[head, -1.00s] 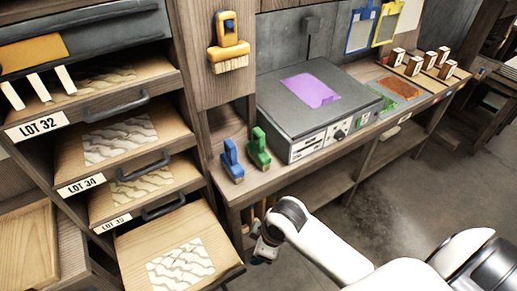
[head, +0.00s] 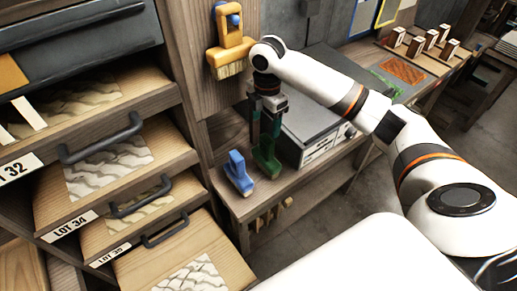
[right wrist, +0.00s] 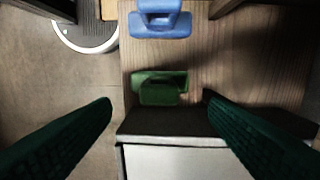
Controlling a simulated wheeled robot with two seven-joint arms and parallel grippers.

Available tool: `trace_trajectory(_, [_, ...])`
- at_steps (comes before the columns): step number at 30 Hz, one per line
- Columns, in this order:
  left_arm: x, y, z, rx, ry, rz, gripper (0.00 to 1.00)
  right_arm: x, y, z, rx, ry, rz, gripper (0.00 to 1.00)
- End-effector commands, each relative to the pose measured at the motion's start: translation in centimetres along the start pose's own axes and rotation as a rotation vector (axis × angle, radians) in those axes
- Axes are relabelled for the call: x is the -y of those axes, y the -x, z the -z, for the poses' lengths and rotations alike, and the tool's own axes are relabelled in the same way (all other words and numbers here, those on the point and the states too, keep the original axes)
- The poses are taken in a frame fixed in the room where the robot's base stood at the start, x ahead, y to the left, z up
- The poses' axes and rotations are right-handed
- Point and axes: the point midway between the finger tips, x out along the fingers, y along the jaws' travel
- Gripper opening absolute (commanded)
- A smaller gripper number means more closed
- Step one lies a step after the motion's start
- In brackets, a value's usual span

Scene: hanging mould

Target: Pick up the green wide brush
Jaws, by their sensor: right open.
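The green wide brush (head: 265,163) stands on the wooden bench, just right of the blue brush (head: 238,173). My right gripper (head: 266,133) points down over the green brush, and its dark fingers partly hide the brush's upper part. In the right wrist view, the green brush (right wrist: 160,88) lies ahead between the two spread fingers of my right gripper (right wrist: 158,106). The gripper is open and empty, and no contact with the brush shows. The blue brush (right wrist: 160,20) is at the top of that view. My left gripper is not in view.
A grey box-like device (head: 312,125) stands close right of the green brush. A yellow brush (head: 230,45) hangs on the wooden post behind. Open drawers with handles (head: 155,185) fill the left side. Several small blocks (head: 432,37) stand far right on the bench.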

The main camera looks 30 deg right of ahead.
Motion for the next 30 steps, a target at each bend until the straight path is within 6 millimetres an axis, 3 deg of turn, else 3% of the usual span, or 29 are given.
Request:
trace_trajectory(6, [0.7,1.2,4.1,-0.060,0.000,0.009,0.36,-0.1,-3.8,0.0,0.000,-0.002,-0.006,0.69])
trace_trajectory(10, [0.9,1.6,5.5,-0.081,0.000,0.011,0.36,0.0,-5.5,0.0,0.000,-0.002,-0.003,0.69])
trace_trajectory(16, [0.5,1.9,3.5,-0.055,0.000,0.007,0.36,0.2,-6.8,0.1,0.000,-0.003,-0.003,0.69])
trace_trajectory(21, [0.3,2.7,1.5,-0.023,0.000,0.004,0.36,0.8,-9.4,0.5,0.000,-0.002,-0.003,0.69])
trace_trajectory(25, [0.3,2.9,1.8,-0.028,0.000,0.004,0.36,0.7,-10.9,0.5,-0.001,-0.003,-0.002,0.69])
trace_trajectory(30, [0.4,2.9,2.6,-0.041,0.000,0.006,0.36,0.8,-11.4,0.5,-0.001,-0.002,0.001,0.69])
